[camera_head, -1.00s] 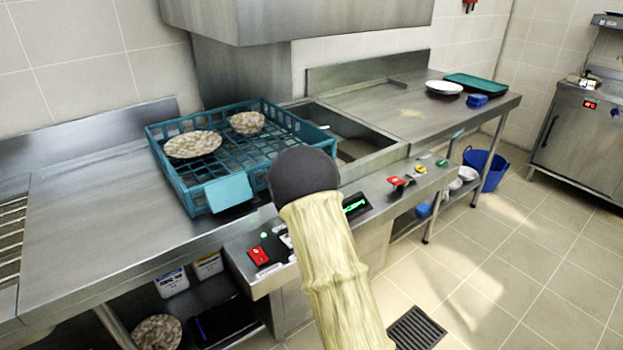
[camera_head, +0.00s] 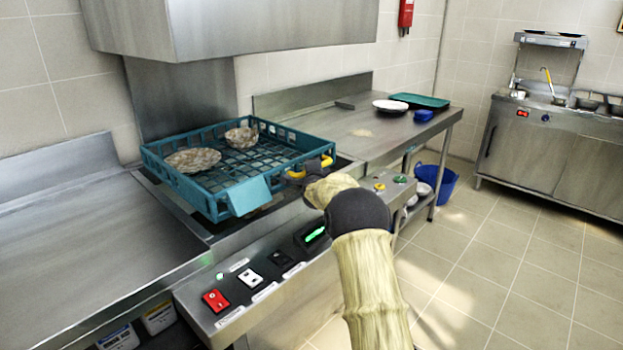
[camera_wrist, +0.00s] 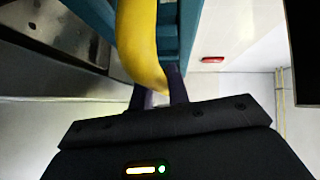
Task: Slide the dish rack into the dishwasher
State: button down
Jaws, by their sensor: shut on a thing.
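The teal dish rack (camera_head: 222,196) sits level beneath the raised steel dishwasher hood (camera_head: 250,35), over the dishwasher's bay. It holds a speckled plate (camera_head: 193,160) and a speckled bowl (camera_head: 241,137). A teal flap hangs at its front. My gripper (camera_head: 303,172) is at the rack's right side, shut on a curved yellow handle (camera_head: 326,161). In the wrist view, the yellow handle (camera_wrist: 143,40) runs between the dark fingers of my gripper (camera_wrist: 158,94), against the teal rack wall (camera_wrist: 168,38). The bay under the rack is mostly hidden.
A control panel (camera_head: 262,262) with switches runs along the front. Bare steel counter (camera_head: 90,240) lies at left. The right counter (camera_head: 345,122) carries a white plate (camera_head: 390,106), green tray (camera_head: 420,100) and blue block (camera_head: 423,115). A blue bucket (camera_head: 440,185) stands on the floor.

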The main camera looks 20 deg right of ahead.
jog(key=shift+w+d+f, duration=0.2)
jog(key=shift+w+d, duration=0.55)
jog(key=shift+d, duration=0.25)
jog(key=shift+d+r, duration=0.1)
jog(key=shift+d, duration=0.15)
jog(key=shift+a, duration=0.4)
jog(key=c, duration=1.7)
grip_release()
jog(key=shift+c, duration=0.2)
jog(key=o, duration=0.4)
jog(key=shift+d, duration=0.2)
jog(key=shift+s+d, duration=0.1)
jog(key=shift+d, duration=0.2)
jog(key=shift+s+a+r, duration=0.1)
jog(key=shift+a, duration=0.15)
jog(key=b+v, duration=0.1)
jog(key=v, duration=1.6)
jog(key=shift+d, duration=0.25)
